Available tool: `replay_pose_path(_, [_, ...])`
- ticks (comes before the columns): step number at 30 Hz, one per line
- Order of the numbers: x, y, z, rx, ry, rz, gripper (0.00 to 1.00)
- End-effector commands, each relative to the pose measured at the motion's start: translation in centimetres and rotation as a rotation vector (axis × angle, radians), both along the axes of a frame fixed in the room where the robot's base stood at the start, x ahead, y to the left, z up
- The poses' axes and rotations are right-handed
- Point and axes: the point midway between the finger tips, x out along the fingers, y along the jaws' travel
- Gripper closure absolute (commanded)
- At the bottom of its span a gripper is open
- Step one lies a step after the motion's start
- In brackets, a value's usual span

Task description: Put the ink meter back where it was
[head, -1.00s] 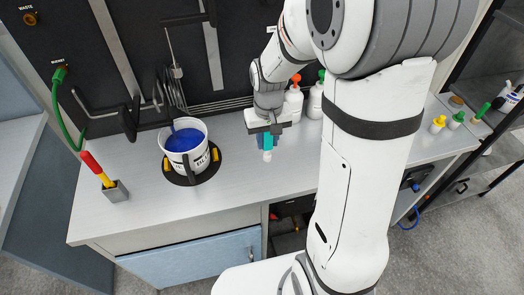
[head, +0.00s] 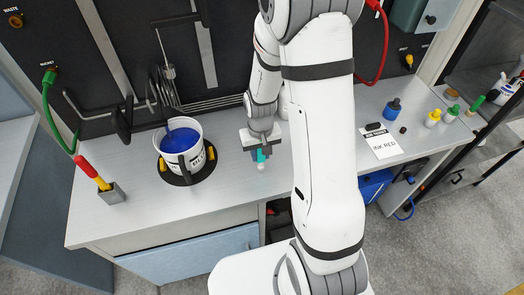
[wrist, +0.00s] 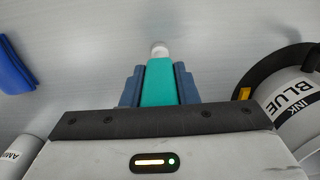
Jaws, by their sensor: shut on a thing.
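My gripper (head: 260,152) is shut on a teal tool with a white tip, which seems to be the ink meter (head: 261,158). It is over the worktop (head: 225,200), right of the ink bucket. In the wrist view the meter (wrist: 160,85) sticks out between the two blue fingers of my gripper (wrist: 159,88), its white tip foremost. I cannot tell whether the tip touches the worktop. The white bucket (head: 193,160) holds blue ink and stands on a dark round base; its INK BLUE label shows in the wrist view (wrist: 297,103).
A red and yellow tool (head: 92,170) stands in a grey holder (head: 112,193) at left. A blue folded thing (wrist: 14,68) lies at the wrist view's left edge.

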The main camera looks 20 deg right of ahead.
Motion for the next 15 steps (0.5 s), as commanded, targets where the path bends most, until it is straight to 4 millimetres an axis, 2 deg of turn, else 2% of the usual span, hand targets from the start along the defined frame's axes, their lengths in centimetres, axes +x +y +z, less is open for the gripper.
replay_pose_path(10, [0.00, -0.04, -0.45, 0.000, -0.001, -0.001, 0.96])
replay_pose_path(11, [0.01, -0.05, -0.42, 0.000, -0.001, -0.001, 0.72])
replay_pose_path(15, [0.00, -0.06, -0.29, 0.000, -0.001, -0.001, 0.61])
